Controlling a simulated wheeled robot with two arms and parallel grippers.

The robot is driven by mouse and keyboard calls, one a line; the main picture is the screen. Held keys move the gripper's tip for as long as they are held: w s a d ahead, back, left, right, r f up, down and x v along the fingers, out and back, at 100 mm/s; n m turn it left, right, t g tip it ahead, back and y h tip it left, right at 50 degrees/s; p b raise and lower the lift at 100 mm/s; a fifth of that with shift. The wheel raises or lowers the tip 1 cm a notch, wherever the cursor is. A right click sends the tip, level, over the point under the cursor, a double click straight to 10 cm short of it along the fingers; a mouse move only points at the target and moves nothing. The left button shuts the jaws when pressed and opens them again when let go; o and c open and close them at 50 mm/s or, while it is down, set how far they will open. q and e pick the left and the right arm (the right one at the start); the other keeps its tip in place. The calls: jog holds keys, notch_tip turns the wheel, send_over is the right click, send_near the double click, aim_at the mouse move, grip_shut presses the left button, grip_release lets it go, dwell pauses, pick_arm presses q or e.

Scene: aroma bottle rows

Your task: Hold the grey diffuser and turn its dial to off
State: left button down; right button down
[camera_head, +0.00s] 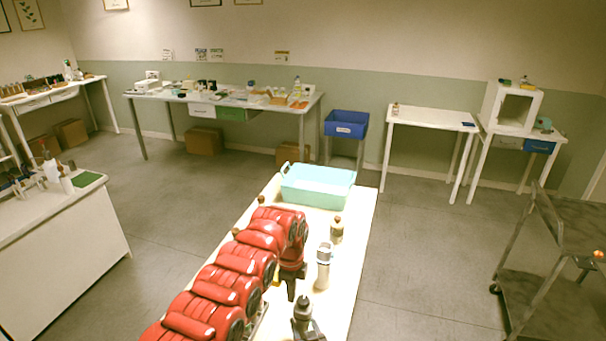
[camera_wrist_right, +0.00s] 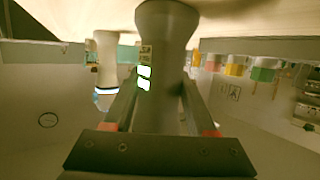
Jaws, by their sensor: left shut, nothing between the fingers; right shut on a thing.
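The grey diffuser (camera_head: 302,308) stands near the bottom of the head view, at the near part of the table (camera_head: 357,222). My right gripper (camera_head: 312,332) is shut around it. In the right wrist view the grey diffuser (camera_wrist_right: 165,50) is between the fingers, with two small lit panels on its side. I cannot make out the dial's setting. My left gripper (camera_head: 291,290) is shut and empty, pointing down just beyond the grey diffuser and left of a white diffuser (camera_head: 323,268). The white one also shows in the right wrist view (camera_wrist_right: 106,65), with a blue ring.
A teal bin (camera_head: 318,187) sits at the table's far end. My red left arm covers the table's left side, hiding most of several brown-capped bottles. The table's right strip is clear.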

pick_arm(q)
jog(key=shift+f, duration=0.75)
jog(key=shift+d, duration=0.65)
jog(key=shift+a, duration=0.15)
jog(key=shift+a, duration=0.25)
jog(key=shift+r, duration=0.3)
notch_tip(320, 180, up, 6)
jog(key=shift+a+f, duration=0.1)
jog(key=shift+f, duration=0.15)
